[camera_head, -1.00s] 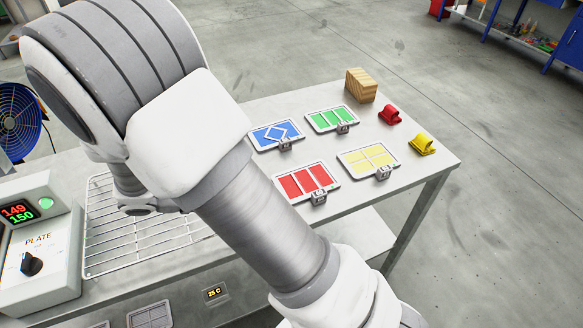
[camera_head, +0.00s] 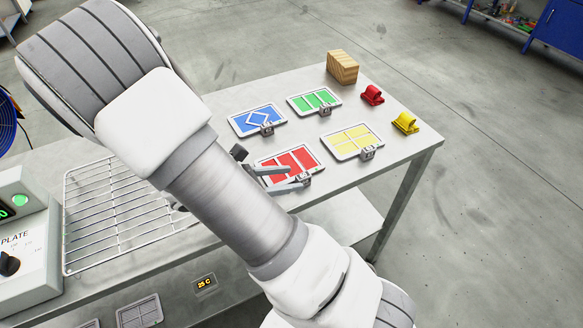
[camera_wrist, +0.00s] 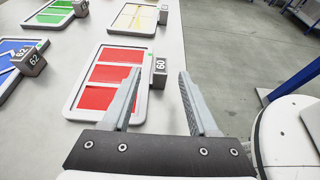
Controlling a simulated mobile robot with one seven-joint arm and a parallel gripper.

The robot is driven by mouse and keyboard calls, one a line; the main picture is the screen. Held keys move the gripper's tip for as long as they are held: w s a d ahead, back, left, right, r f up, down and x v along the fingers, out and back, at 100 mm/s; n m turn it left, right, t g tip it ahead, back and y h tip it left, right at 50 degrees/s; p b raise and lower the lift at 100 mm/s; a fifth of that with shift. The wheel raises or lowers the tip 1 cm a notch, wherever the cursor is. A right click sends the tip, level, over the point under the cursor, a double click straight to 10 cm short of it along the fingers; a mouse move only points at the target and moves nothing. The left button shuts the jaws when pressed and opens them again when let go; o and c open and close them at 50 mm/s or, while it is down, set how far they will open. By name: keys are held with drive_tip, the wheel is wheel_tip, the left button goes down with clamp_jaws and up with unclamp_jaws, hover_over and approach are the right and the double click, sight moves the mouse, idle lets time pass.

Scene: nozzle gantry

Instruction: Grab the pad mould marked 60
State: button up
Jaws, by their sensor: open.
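The pad mould marked 60 is a white-rimmed tray with red panels (camera_wrist: 104,82) and a grey tag reading 60 (camera_wrist: 159,72) on its edge. It lies flat on the table and also shows in the head view (camera_head: 298,158), partly covered by my fingers. My gripper (camera_wrist: 158,92) is open and empty, its two fingers pointing toward the tag. In the head view my gripper (camera_head: 279,177) is at the near side of the red mould. The left finger overlaps the mould's edge in the wrist view; I cannot tell whether it touches.
A blue mould (camera_head: 257,119) with tag 62, a green mould (camera_head: 314,101) and a yellow mould (camera_head: 351,141) lie close by. A wood block (camera_head: 342,67), a red clip (camera_head: 372,95) and a yellow clip (camera_head: 405,123) stand beyond. A wire rack (camera_head: 110,205) is at left.

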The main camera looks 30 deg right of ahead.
sight(300, 177)
drive_tip(key=x, duration=0.5)
drive_tip(key=shift+d+b, duration=0.1)
drive_tip(key=shift+b, duration=0.25)
clamp_jaws()
idle(1.0)
